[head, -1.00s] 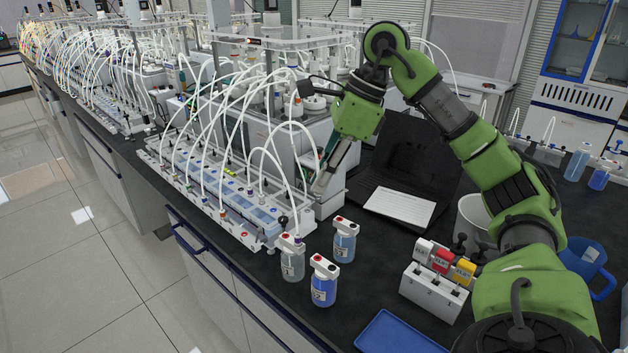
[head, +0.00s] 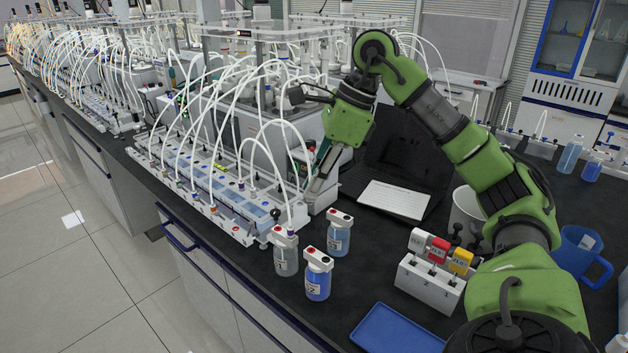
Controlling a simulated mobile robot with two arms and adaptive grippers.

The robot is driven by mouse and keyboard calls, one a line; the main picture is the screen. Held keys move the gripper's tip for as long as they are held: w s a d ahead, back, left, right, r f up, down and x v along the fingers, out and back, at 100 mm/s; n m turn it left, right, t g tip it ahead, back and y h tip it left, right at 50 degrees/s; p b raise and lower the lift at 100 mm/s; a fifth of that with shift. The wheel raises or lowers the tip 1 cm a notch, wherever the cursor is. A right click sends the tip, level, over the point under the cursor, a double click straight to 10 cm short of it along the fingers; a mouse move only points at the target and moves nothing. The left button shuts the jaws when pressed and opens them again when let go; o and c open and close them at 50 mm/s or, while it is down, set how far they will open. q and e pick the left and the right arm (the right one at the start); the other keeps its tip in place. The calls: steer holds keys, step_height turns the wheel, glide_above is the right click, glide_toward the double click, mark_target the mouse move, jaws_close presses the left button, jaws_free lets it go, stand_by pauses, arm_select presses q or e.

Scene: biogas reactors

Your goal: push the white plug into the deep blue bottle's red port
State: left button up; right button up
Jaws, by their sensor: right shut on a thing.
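My right gripper (head: 316,184) points down at the rear right end of the white tube rack, behind and above the bottles and apart from the deep blue one. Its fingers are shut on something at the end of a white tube. The white plug itself is too small and too hidden to make out there. My left gripper is not in view.
A clear bottle (head: 285,258) and a pale blue bottle (head: 339,236) stand close to the deep blue one. White tubes arch over the rack (head: 205,192). A white holder (head: 429,286) with coloured-top items, a blue tray (head: 398,331) and a laptop (head: 394,198) are to the right.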

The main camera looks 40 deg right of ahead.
step_height(320, 180, down, 10)
steer(key=b, duration=0.7)
steer(key=shift+b, duration=0.3)
steer(key=shift+f+b, duration=0.4)
steer(key=shift+f, duration=0.3)
steer(key=shift+f+b, duration=0.35)
steer(key=shift+f, duration=0.1)
stand_by(1.5)
steer(key=shift+f+b, duration=0.5)
steer(key=shift+f, duration=0.15)
stand_by(0.6)
stand_by(0.3)
